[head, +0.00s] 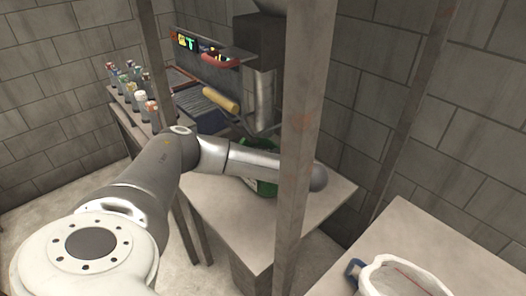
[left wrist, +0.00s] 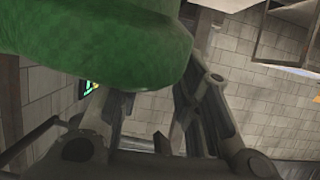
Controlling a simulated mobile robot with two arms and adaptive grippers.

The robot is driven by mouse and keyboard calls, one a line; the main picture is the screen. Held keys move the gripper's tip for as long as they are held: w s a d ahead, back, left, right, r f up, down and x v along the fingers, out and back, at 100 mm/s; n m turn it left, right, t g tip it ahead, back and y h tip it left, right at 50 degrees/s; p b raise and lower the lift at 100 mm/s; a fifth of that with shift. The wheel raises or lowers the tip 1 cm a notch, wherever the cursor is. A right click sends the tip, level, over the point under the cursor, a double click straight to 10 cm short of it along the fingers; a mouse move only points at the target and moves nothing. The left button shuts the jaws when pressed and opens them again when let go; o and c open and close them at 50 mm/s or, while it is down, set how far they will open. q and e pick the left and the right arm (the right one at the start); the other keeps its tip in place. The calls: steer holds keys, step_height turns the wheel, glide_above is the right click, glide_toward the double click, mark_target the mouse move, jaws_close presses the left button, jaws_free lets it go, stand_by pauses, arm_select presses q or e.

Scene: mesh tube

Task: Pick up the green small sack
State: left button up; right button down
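The green small sack (left wrist: 100,35) fills the upper left of the left wrist view, close to the camera. The sack's edge overlaps the left finger and lies close to the right one. I cannot tell whether they press on it. My right gripper is not in view.
A wooden post (head: 296,140) stands in front of the table (head: 225,215). Several bottles (head: 140,98) stand on a shelf at the left. A yellow roll (head: 220,99) lies behind my arm. A white container (head: 402,278) sits on another table at the lower right.

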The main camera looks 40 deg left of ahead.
arm_select(q)
steer(key=shift+b+x, duration=0.55)
steer(key=shift+x, duration=0.45)
steer(key=shift+a+f, duration=0.1)
steer(key=shift+a, duration=0.15)
steer(key=shift+c, duration=0.4)
jaws_close()
